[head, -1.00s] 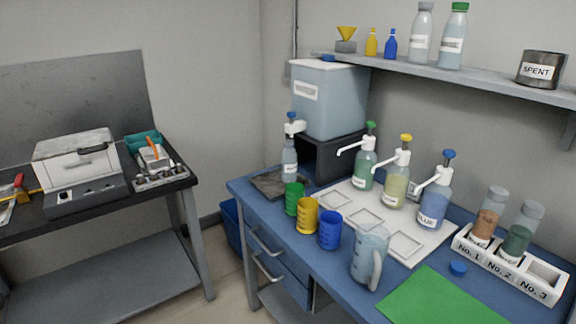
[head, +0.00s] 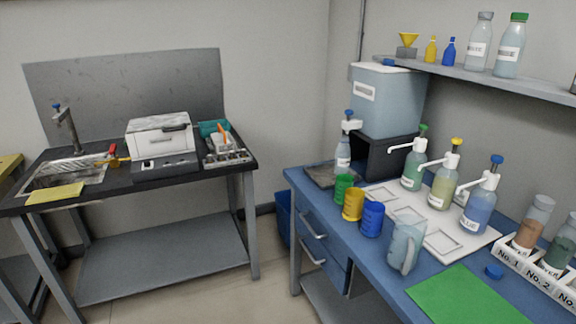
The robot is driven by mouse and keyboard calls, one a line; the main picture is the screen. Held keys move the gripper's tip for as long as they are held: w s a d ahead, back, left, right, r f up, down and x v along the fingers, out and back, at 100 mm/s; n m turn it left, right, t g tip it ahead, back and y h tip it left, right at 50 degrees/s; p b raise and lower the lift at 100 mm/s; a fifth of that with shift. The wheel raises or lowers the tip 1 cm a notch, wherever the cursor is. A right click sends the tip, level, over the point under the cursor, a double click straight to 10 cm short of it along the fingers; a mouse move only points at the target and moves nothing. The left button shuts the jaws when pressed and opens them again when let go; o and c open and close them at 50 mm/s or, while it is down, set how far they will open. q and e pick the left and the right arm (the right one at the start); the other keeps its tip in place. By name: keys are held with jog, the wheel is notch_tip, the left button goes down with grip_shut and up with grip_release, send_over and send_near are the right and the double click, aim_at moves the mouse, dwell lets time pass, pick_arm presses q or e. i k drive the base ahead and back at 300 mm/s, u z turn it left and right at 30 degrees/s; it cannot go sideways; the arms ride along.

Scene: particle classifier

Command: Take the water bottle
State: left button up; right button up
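Neither of my grippers is in view. Several bottles could be the water bottle, and I cannot tell which from their small labels. On the wall shelf stand a clear grey-capped bottle (head: 478,47) and a clear green-capped bottle (head: 510,50), both upright. A small clear bottle (head: 343,152) stands on the blue bench under a white and blue tap, beside the large tank (head: 387,100). Pump bottles with a green top (head: 414,168), a yellow top (head: 444,185) and a blue top (head: 480,207) stand on a white tray (head: 437,243).
The blue bench (head: 380,262) also holds green, yellow and blue cups, a clear jug (head: 405,247), a green mat (head: 466,299) and a rack of vials (head: 541,268). A black table (head: 110,190) at left carries a sink and a white machine. Floor shows between the two.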

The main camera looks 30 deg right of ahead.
aim_at(343, 150)
jog(key=u, duration=0.7)
jog(key=i, duration=0.85)
jog(key=z, duration=0.85)
jog(key=i, duration=1.5)
jog(key=z, duration=1.3)
